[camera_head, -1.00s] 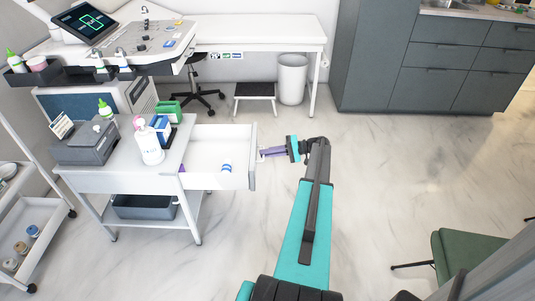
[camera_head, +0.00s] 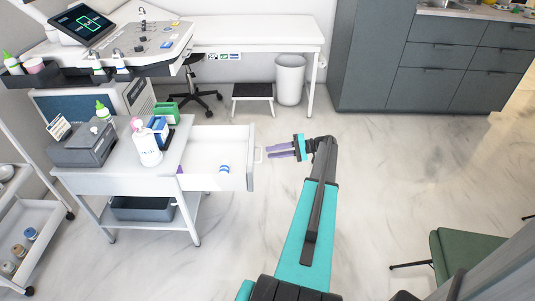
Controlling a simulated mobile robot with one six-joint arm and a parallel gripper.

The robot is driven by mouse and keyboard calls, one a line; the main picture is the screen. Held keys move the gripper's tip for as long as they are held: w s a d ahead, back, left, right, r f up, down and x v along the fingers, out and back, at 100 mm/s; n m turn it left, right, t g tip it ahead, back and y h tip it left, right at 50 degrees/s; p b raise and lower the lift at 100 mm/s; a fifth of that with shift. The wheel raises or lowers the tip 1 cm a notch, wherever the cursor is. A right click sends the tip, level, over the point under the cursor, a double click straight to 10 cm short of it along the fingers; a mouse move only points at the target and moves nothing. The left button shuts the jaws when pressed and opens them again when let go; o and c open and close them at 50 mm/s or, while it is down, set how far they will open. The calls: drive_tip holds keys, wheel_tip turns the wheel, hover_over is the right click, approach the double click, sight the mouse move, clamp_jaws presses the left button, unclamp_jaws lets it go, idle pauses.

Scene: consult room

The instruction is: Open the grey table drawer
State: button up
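The table drawer (camera_head: 213,139) is pulled well out to the right from the light grey trolley table (camera_head: 85,182). Its inside shows, with a small white and blue item (camera_head: 224,169) and a purple item at the left end. The drawer's front panel (camera_head: 251,160) carries a light handle (camera_head: 258,155) on its outer side. My gripper (camera_head: 267,152) is just right of the handle and points left at it. Its two purple fingers are apart with a visible gap. Nothing shows between them, and they look clear of the handle, though the exact distance is hard to tell.
A white bin (camera_head: 289,80) and a step stool (camera_head: 253,98) stand behind. A green chair (camera_head: 466,262) is at right. The floor right of my arm is open.

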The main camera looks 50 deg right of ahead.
drive_tip(key=v, duration=0.9)
drive_tip(key=shift+s+d, duration=0.2)
drive_tip(key=shift+r, duration=0.1)
